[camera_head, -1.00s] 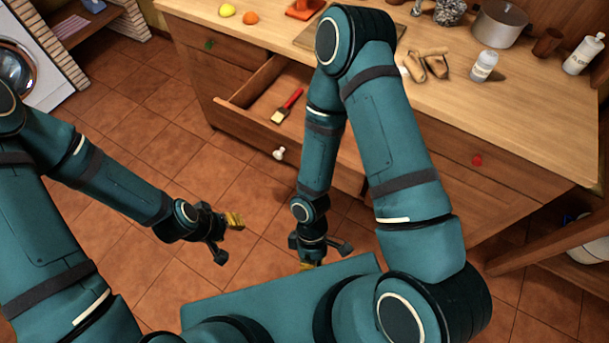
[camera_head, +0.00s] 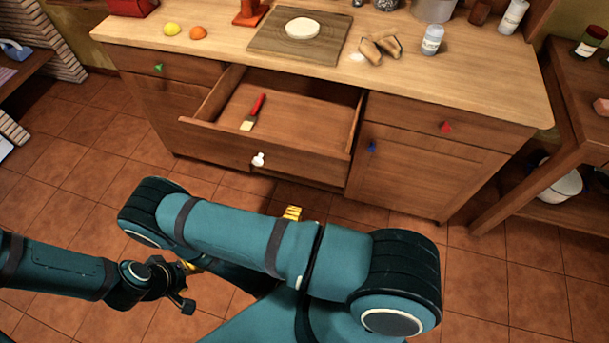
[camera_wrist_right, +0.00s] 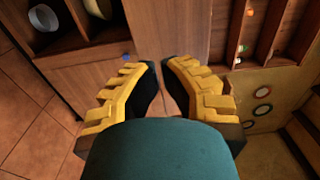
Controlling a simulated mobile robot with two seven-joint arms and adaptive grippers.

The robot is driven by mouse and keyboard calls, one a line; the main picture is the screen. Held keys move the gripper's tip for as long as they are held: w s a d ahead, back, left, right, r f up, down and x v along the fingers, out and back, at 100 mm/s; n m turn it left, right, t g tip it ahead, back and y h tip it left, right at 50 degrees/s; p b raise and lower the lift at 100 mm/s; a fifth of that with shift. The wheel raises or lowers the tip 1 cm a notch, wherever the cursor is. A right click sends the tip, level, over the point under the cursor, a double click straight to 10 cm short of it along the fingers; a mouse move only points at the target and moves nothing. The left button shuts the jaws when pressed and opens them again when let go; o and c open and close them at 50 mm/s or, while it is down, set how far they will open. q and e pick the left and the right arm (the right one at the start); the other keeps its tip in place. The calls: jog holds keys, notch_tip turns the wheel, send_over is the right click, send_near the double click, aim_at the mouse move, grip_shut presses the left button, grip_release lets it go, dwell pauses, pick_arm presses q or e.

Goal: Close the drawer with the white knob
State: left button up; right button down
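The drawer with the white knob (camera_head: 258,159) stands pulled out from the middle of the wooden counter; its floor (camera_head: 305,120) shows. A brush with a red handle (camera_head: 257,106) lies inside it. My right gripper's yellow fingers (camera_head: 292,212) show below and a little right of the knob, apart from it, partly hidden behind my right arm. In the right wrist view the two fingers (camera_wrist_right: 161,72) have a narrow gap with nothing held between them. My left gripper (camera_head: 182,285) is low at the left, away from the drawer; its fingers are mostly hidden.
Closed drawers with a green knob (camera_head: 158,67) and a red knob (camera_head: 446,127) flank the open one. A cabinet door has a blue knob (camera_head: 372,147). A board (camera_head: 270,45), bread (camera_head: 380,47) and a bottle (camera_head: 432,40) stand on top. A wooden shelf (camera_head: 535,175) is at right.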

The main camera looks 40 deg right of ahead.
aim_at(310, 170)
pick_arm(q)
jog(key=shift+s+f+b, duration=0.1)
jog(key=shift+f+b, duration=0.3)
pick_arm(e)
jog(key=x, duration=1.3)
pick_arm(q)
jog(key=shift+d, duration=0.1)
